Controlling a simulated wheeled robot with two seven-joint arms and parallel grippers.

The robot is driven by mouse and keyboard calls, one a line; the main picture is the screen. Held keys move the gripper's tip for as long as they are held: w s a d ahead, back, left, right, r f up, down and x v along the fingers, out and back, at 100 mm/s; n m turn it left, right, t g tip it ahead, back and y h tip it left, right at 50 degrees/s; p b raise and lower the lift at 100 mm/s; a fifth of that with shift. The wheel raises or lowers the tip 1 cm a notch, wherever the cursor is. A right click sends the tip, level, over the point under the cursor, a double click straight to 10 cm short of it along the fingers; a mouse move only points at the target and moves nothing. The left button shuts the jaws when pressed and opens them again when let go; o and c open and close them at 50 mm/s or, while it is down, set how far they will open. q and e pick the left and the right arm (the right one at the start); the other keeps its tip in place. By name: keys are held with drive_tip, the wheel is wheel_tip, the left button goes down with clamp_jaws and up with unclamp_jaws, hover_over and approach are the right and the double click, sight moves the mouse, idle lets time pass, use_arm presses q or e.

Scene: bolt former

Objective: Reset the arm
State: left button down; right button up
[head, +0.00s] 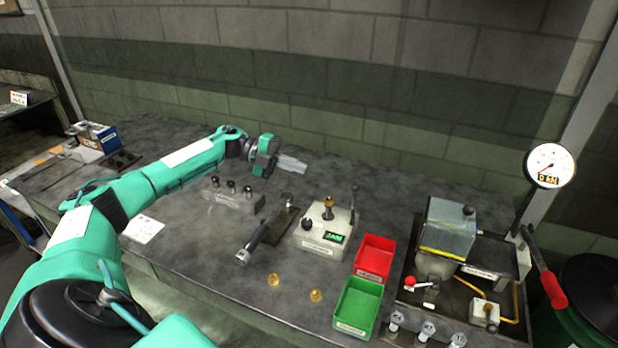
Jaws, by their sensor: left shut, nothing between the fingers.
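My left arm (150,190) is green and comes in from the left, stretched out over the workbench (190,250). My left gripper (292,163) is at its end, above the back middle of the bench, with its grey fingers pointing right. The fingers are shut and hold nothing. The gripper is apart from the things on the bench, behind the grey block with several black-topped pins (234,197). My right gripper is not in view.
A gauge box (322,235) with a green display stands mid-bench. Red (374,258) and green (358,306) bins are right of it. Two brass pieces (273,279) lie in front. The press (447,230), dial (550,166) and red-handled lever (551,289) are at right. A wall stands behind.

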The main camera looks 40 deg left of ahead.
use_arm(q)
drive_tip(key=shift+s+a+r, duration=0.1)
drive_tip(key=shift+a, duration=0.2)
idle(0.4)
